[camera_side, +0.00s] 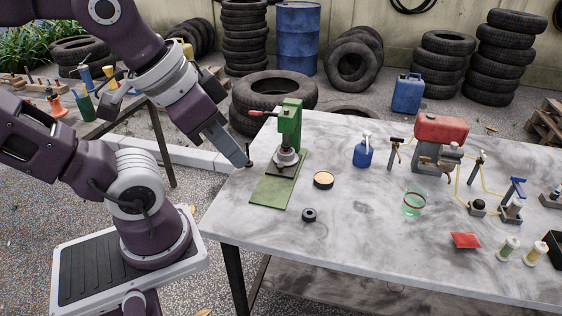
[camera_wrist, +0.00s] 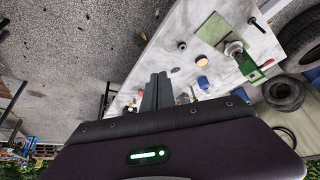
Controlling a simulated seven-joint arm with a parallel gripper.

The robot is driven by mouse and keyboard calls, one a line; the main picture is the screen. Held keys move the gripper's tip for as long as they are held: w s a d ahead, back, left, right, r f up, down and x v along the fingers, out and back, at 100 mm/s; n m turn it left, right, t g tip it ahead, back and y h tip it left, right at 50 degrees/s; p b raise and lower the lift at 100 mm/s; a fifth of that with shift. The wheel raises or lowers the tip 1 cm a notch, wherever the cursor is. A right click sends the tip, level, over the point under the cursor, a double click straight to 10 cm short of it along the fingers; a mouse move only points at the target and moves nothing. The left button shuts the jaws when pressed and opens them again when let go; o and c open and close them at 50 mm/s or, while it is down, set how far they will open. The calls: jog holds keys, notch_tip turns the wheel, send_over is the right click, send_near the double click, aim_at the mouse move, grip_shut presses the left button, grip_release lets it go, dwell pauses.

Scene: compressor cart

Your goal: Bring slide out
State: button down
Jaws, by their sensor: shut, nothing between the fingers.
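I cannot tell which part is the slide. A green press (camera_side: 290,128) with a red-tipped lever (camera_side: 262,113) stands on a green base plate (camera_side: 270,193) near the table's left end. The press also shows at the upper right of the wrist view (camera_wrist: 247,66). A small black-knobbed post (camera_side: 249,156) stands just left of the press. My gripper (camera_side: 246,162) is shut and empty. In the side view its tip overlaps the post, but in the wrist view the shut fingers (camera_wrist: 158,78) appear well apart from the post (camera_wrist: 257,24).
A round tin (camera_side: 323,180), a black ring (camera_side: 309,215) and a blue bottle (camera_side: 363,152) stand right of the press. A red compressor (camera_side: 440,130), a green glass (camera_side: 414,203) and spools (camera_side: 508,248) are farther right. The table's (camera_side: 350,240) front left is clear.

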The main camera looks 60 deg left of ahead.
dwell(0.3)
jog(key=c, duration=2)
grip_release()
jog(key=o, duration=0.7)
jog(key=w+n, duration=0.1)
jog(key=w+a+n, duration=0.1)
jog(key=w, duration=0.3)
jog(key=shift+w+a+r+n+g, duration=0.1)
jog(key=shift+a+n+g, duration=0.15)
jog(key=shift+n+g, duration=0.15)
jog(key=shift+o, duration=0.3)
jog(key=w+n, duration=0.1)
jog(key=w+a+n, duration=0.1)
jog(key=w, duration=0.1)
jog(key=w+a+f, duration=0.1)
jog(key=w, duration=0.1)
jog(key=shift+a+n+g, duration=0.2)
jog(key=shift+n+g, duration=0.1)
jog(key=shift+n, duration=0.1)
jog(key=n+g+y, duration=0.4)
jog(key=n+y, duration=0.1)
jog(key=n, duration=0.7)
send_near(281, 165)
jog(key=a+f, duration=0.1)
jog(key=x, duration=0.6)
jog(key=shift+d, duration=0.15)
jog(key=shift+f, duration=0.45)
jog(key=shift+h, duration=0.3)
grip_shut()
